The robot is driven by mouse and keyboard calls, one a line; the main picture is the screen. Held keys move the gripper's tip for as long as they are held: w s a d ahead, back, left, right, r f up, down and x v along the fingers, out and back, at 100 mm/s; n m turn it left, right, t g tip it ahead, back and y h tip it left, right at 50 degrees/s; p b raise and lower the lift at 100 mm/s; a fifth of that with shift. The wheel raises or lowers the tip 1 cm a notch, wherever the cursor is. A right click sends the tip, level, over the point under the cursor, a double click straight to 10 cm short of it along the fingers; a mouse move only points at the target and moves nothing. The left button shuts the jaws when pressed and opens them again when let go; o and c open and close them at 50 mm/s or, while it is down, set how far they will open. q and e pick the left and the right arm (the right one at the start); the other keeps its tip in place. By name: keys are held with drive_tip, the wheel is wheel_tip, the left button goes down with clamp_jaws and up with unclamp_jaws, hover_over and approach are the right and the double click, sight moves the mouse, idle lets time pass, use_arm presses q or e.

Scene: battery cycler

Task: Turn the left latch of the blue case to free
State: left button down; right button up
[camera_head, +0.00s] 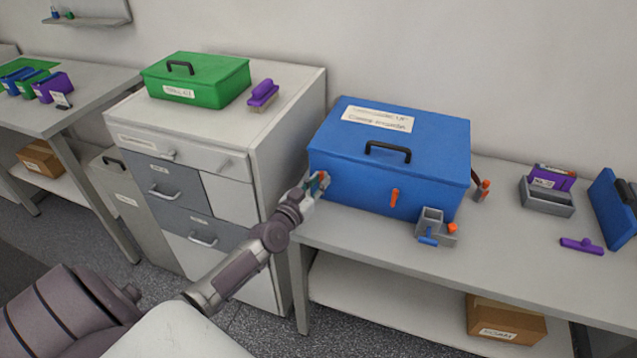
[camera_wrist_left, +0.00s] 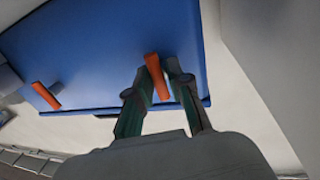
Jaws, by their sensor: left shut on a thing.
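The blue case (camera_head: 350,180) stands shut on the bench, with a black handle on its lid. My left gripper (camera_head: 318,184) is at the left end of its front face. The left latch (camera_wrist_left: 155,75) is an orange lever, and in the left wrist view it lies between the two fingers of my left gripper (camera_wrist_left: 158,88), which are closed on it. In that view the lever is slightly tilted. In the head view the fingers mostly hide it. A second orange latch (camera_head: 394,197) is free on the front face; it also shows in the wrist view (camera_wrist_left: 46,96). My right gripper is not seen.
A grey holder (camera_head: 432,222) with blue and orange parts stands before the case's right front. A drawer cabinet (camera_head: 285,150) with a green case (camera_head: 205,88) stands close on the left. The bench top (camera_head: 530,255) is mostly clear at front right.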

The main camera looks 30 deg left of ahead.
use_arm(q)
drive_tip(key=shift+d+f, duration=0.1)
drive_tip(key=shift+d, duration=0.05)
drive_tip(key=n+b, duration=0.2)
drive_tip(key=n, duration=0.1)
drive_tip(key=shift+f+n+t+b, duration=0.15)
drive_tip(key=shift+n+t+b, duration=0.15)
drive_tip(key=shift+t+b, duration=0.1)
drive_tip(key=n+y+b, duration=0.1)
drive_tip(key=n+b, duration=0.1)
drive_tip(key=n, duration=0.3)
drive_tip(key=shift+d+t, duration=0.1)
drive_tip(key=shift+t, duration=0.2)
drive_tip(key=n+y, duration=0.1)
drive_tip(key=n, duration=0.2)
drive_tip(key=n+y+b, duration=0.1)
drive_tip(key=n, duration=0.3)
drive_tip(key=n+y+b, duration=0.1)
drive_tip(key=n, duration=0.3)
drive_tip(key=shift+r, duration=0.25)
drive_tip(key=shift+r+n, duration=0.1)
drive_tip(key=shift+n, duration=0.3)
drive_tip(key=c, duration=1.2)
unclamp_jaws()
